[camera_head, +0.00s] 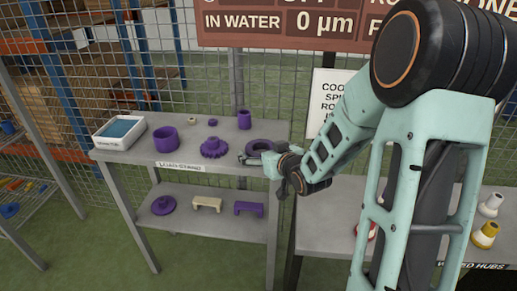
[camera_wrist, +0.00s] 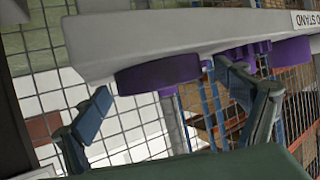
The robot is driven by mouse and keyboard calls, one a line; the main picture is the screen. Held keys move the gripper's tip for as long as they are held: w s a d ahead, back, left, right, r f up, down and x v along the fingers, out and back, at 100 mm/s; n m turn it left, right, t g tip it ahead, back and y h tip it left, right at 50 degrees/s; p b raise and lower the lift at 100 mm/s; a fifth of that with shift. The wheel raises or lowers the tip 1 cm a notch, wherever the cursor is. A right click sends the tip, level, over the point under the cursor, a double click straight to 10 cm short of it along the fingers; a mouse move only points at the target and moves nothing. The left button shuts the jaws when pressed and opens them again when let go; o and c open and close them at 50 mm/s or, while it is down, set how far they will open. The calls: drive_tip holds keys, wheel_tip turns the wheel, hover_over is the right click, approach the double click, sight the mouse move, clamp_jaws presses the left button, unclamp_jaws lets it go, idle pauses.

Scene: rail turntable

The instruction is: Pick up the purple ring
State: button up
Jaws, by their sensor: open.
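The purple ring (camera_head: 260,146) lies flat near the right end of the upper shelf of the load stand (camera_head: 135,157). My gripper (camera_head: 250,158) is at the front right edge of that shelf, close to the ring, and partly hides it. In the wrist view the picture is turned over, and the ring (camera_wrist: 158,75) appears as a purple band by the shelf edge. My gripper's two fingers (camera_wrist: 163,78) are spread apart, one on each side of the ring in that view. Nothing is visibly held, and I cannot tell whether a finger touches the ring.
On the upper shelf, a purple gear (camera_head: 214,147) sits left of the ring, with a purple cylinder (camera_head: 244,119) behind, a purple cup (camera_head: 166,139) and a white tray (camera_head: 119,132) further left. Brackets lie below. A second table (camera_head: 335,213) stands right; wire mesh is behind.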

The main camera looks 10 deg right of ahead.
drive_tip(key=shift+s, duration=0.1)
drive_tip(key=c, duration=1.4)
drive_tip(key=shift+r, duration=0.1)
drive_tip(key=shift+c, duration=0.9)
drive_tip(key=shift+r, duration=0.15)
